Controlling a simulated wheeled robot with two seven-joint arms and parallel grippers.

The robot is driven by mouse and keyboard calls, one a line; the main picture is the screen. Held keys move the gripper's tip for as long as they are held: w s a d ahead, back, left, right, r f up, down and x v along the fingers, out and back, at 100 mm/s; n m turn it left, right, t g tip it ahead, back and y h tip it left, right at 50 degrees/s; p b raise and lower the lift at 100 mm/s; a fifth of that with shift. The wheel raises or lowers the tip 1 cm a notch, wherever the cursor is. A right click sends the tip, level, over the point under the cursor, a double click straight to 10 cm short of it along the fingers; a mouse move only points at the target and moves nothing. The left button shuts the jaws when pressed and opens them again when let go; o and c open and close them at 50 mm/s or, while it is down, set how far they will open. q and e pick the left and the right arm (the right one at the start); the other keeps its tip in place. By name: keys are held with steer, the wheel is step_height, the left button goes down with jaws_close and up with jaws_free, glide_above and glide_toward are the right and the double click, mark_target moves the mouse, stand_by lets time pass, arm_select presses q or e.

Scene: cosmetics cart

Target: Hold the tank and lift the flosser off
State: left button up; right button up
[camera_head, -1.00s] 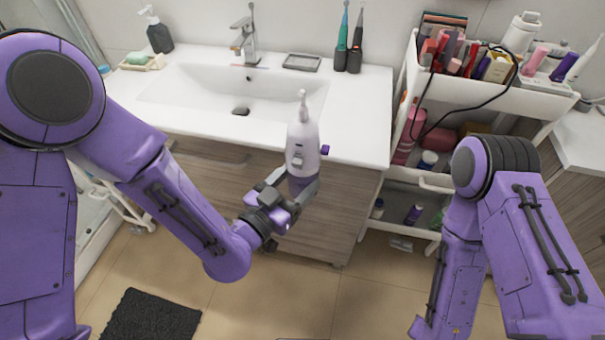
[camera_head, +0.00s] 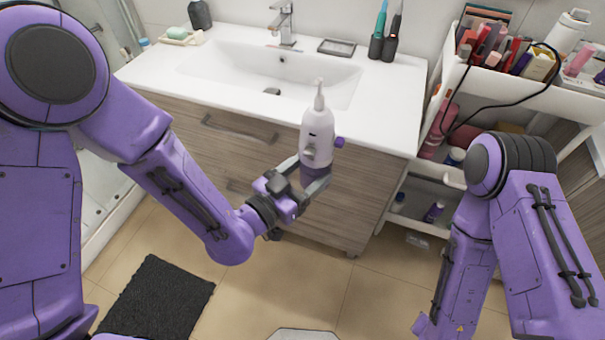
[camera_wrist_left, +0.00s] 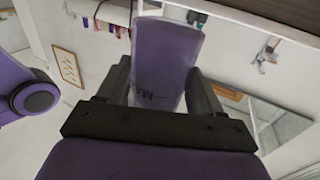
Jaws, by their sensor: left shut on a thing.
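The flosser (camera_head: 317,130) is a pale body with a thin nozzle on top and a purple knob on its side. It stands upright, joined to the purple tank (camera_head: 313,173) below it. My left gripper (camera_head: 314,183) is shut on the tank from the left and holds both in the air in front of the vanity. In the left wrist view the tank (camera_wrist_left: 165,60) fills the space between the two dark fingers. My right arm shows at the right, but its gripper lies outside the picture.
The white sink counter (camera_head: 385,120) stands just behind the flosser, with two toothbrush-like devices (camera_head: 384,40) at its back edge. A white cart (camera_head: 545,100) with cosmetics and a black cable is at the right. A dark mat (camera_head: 158,298) lies on the floor.

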arm_select(q)
steer(key=b+x, duration=0.5)
steer(key=x, duration=2.4)
steer(key=shift+f, duration=0.1)
steer(key=shift+w+d+b, duration=0.3)
steer(key=shift+w+d, duration=0.1)
steer(key=shift+w, duration=0.15)
arm_select(e)
steer(key=shift+f, duration=2.75)
steer(key=shift+f, duration=0.2)
steer(key=shift+o, duration=0.3)
